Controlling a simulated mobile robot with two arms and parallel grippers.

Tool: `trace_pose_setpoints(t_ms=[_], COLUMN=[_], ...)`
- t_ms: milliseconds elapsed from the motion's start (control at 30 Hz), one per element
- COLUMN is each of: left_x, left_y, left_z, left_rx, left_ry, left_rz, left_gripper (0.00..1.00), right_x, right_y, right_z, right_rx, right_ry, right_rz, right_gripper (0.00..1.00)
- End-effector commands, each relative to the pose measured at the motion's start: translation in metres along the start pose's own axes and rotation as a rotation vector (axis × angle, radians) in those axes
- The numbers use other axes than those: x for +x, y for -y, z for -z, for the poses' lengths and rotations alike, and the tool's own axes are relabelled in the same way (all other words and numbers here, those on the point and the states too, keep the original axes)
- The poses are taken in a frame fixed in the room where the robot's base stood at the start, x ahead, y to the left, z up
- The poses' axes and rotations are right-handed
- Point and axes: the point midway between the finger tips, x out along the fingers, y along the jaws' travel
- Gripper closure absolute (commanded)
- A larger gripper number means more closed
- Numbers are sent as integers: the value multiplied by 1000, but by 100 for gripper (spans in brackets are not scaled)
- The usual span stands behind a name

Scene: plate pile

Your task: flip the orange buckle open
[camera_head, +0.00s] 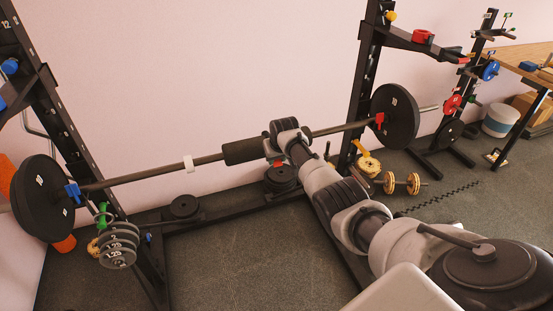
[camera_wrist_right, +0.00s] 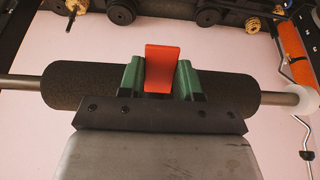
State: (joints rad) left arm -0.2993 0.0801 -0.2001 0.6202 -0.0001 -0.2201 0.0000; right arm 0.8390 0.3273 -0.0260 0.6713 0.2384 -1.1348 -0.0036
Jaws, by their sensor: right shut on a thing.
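The orange buckle (camera_wrist_right: 162,66) is a flat tab in the right wrist view, between the two green fingers of my right gripper (camera_wrist_right: 160,78). The fingers are close against both its sides, shut on it. It stands in front of the black foam pad (camera_wrist_right: 82,86) on the barbell; how it joins the pad is hidden. In the head view my right gripper (camera_head: 277,153) is at the right end of the pad (camera_head: 243,151), mostly hidden by my wrist. A small orange-red bit (camera_head: 278,163) shows there. My left gripper is in neither view.
The barbell (camera_head: 210,159) spans the rack, with black plates (camera_head: 395,117) at both ends. A blue clip (camera_head: 72,192) and a red clip (camera_head: 379,119) sit near the plates. A white collar (camera_head: 188,163) is left of the pad. Weights lie on the rack base below.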

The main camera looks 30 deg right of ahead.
Motion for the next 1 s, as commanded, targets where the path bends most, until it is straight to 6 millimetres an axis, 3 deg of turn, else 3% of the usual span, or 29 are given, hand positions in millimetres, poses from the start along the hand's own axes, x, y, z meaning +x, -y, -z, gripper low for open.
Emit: trace_pose_setpoints(t_ms=[100,400,1000], left_x=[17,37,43], left_y=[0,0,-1], left_z=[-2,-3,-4], left_rx=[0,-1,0], left_ry=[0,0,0], left_rz=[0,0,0], left_gripper=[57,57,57], right_x=[2,-3,-7], right_y=[0,0,0], right_z=[1,4,6], right_rx=[1,0,-1], right_ry=[77,195,242], right_rz=[1,-1,-1], right_gripper=[90,90,90])
